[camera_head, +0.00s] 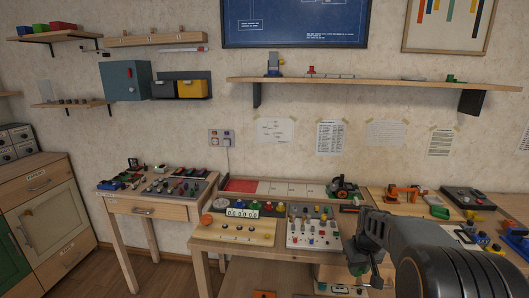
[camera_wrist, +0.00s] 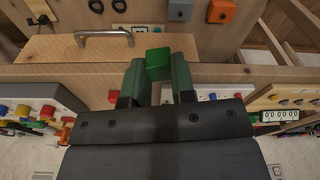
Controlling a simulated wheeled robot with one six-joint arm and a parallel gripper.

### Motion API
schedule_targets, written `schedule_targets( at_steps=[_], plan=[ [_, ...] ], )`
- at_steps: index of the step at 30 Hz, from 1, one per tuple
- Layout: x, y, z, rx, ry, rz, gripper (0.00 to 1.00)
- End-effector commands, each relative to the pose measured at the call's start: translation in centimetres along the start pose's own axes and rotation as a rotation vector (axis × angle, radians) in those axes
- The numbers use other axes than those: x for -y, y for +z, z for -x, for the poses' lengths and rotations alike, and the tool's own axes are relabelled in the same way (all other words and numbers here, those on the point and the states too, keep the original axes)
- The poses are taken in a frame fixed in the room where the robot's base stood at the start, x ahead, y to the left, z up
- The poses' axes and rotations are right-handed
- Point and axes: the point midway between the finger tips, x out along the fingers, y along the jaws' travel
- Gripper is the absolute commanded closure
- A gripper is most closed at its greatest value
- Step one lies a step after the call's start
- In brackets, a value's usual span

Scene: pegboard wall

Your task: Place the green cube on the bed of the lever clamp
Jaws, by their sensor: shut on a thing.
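The green cube (camera_wrist: 158,62) is held between the two green fingertips of my gripper (camera_wrist: 160,75) in the wrist view. My gripper also shows in the head view (camera_head: 358,267), low in front of the workbench's front side, pointing down. The cube cannot be made out clearly there. I cannot firmly identify the lever clamp. An orange device (camera_head: 404,192) on the right part of the bench and a dark device with a round part (camera_head: 343,187) at the back could each be a clamp. Both stand apart from my gripper.
A switch panel (camera_head: 314,231) and a wooden board with buttons (camera_head: 237,229) crowd the bench near my arm. A wooden front with a metal handle (camera_wrist: 104,34) lies close to the cube in the wrist view. A long wall shelf (camera_head: 370,84) hangs above.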

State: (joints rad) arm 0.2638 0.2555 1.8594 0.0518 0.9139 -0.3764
Motion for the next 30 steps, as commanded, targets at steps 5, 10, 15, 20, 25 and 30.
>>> schedule_targets(
  at_steps=[5, 10, 15, 20, 25, 30],
  plan=[
    [5.2, -1.9, -4.2, 0.004, -0.012, 0.092, 1.00],
    [8.7, -2.0, -6.8, 0.003, -0.021, 0.173, 1.00],
    [10.7, -1.8, -7.1, 0.002, -0.024, 0.203, 1.00],
    [10.6, -1.1, -7.1, 0.004, -0.017, 0.157, 1.00],
    [10.6, 0.0, -7.0, 0.007, -0.007, 0.096, 1.00],
    [10.8, 1.6, -6.8, 0.008, 0.001, 0.021, 1.00]
  ],
)
